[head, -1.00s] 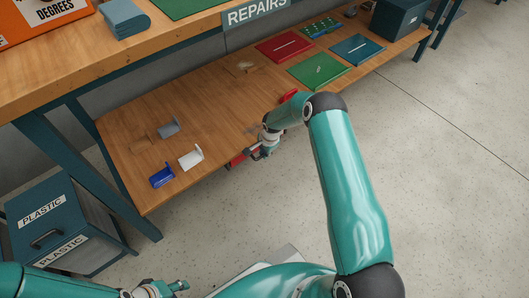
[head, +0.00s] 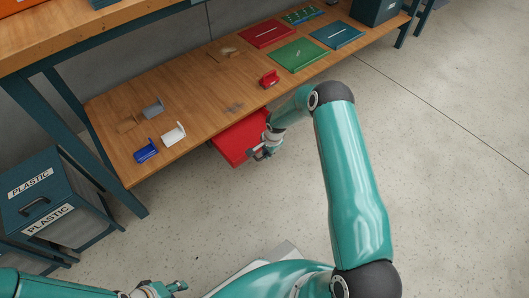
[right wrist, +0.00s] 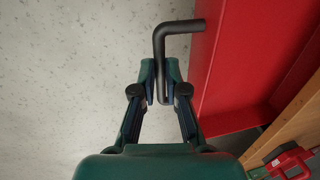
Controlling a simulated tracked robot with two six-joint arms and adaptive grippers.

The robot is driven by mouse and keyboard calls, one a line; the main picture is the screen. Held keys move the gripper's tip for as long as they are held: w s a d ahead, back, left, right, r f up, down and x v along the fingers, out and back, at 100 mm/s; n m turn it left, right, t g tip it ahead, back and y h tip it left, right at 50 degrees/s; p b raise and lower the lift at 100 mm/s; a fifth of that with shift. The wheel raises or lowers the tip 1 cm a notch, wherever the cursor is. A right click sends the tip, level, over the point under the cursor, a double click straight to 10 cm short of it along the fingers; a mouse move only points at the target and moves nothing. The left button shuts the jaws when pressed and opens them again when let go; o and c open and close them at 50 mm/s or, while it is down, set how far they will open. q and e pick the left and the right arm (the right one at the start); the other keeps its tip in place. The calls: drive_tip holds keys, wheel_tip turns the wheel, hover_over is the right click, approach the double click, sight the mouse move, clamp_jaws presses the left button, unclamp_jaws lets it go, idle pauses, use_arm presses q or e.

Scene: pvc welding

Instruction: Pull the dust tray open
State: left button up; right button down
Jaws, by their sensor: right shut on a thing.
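The red dust tray (head: 238,138) sticks out from under the front edge of the wooden bench (head: 190,123). Its red side also fills the right part of the right wrist view (right wrist: 240,60). My right gripper (head: 262,154) is at the tray's outer front. In the right wrist view its two fingers (right wrist: 162,80) are shut on the black bent handle (right wrist: 176,28) of the tray. My left gripper (head: 175,287) is low at the bottom edge of the head view, away from the tray; its jaws are too small to read.
A small red holder (head: 269,79) stands on the bench above the tray. Blue (head: 146,150), white (head: 174,134) and grey (head: 153,107) holders stand at the left. A plastic bin (head: 45,205) is at the far left. The floor before the tray is clear.

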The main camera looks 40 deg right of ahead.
drive_tip(key=shift+d, duration=0.15)
drive_tip(key=c, duration=1.2)
unclamp_jaws()
drive_tip(key=shift+r, duration=0.1)
wheel_tip(320, 180, up, 12)
drive_tip(key=s, duration=0.2)
drive_tip(key=shift+s+f, duration=0.15)
drive_tip(key=shift+f, duration=0.1)
